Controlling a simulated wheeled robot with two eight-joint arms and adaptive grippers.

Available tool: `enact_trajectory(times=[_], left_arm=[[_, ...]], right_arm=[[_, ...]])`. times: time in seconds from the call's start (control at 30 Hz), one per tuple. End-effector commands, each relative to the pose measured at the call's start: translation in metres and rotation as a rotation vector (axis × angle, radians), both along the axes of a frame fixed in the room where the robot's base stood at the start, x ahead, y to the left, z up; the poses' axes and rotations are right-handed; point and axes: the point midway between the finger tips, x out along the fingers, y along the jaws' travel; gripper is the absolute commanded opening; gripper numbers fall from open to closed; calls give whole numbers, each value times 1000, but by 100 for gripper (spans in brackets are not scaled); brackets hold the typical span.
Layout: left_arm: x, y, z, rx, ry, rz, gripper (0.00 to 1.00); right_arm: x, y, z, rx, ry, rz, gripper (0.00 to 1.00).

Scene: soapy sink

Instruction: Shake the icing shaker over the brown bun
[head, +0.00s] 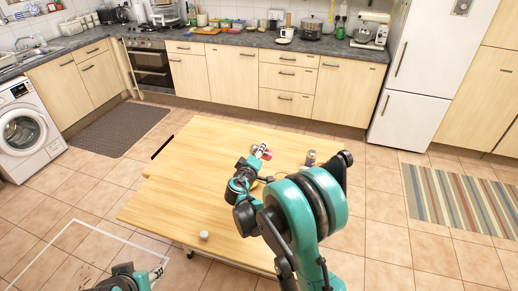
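My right arm reaches over the wooden table, and its gripper (261,151) is above the far half. Small red and white shapes show right at its fingers, too small to tell whether they are held. A small grey metallic cylinder (311,157) stands near the table's far right, apart from the gripper; I cannot tell if it is the icing shaker. A small white round thing (204,235) is near the front edge. The brown bun is not clearly visible; my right arm hides part of the table. My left gripper (158,272) is low at the bottom left, off the table; its fingers are unclear.
The light wooden table (180,190) is mostly bare on its left side. A dark thin item (162,147) shows at its far left edge. Kitchen counters (235,40), a fridge (428,70) and a washing machine (27,130) stand beyond, with open tiled floor around.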

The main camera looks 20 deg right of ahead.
Motion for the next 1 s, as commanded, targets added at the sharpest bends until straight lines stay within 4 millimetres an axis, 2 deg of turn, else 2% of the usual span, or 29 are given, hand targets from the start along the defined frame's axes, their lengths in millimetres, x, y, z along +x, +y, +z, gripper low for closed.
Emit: enact_trajectory(times=[0.03, 0.1, 0.47, 0.63, 1.0], left_arm=[[0, 0, 16, 0, 0, 0, 44], [0, 0, 29, 0, 0, 0, 44], [0, 0, 77, 0, 0, 0, 44], [0, 0, 70, 0, 0, 0, 44], [0, 0, 73, 0, 0, 0, 44]], right_arm=[[0, 0, 11, 60, -12, -1, 2], [0, 1, 16, 161, -33, -1, 2], [1, 6, 31, 647, -134, -3, 2], [1, 5, 29, 731, -202, -90, 2], [-1, -6, 46, 901, -404, -381, 2]])
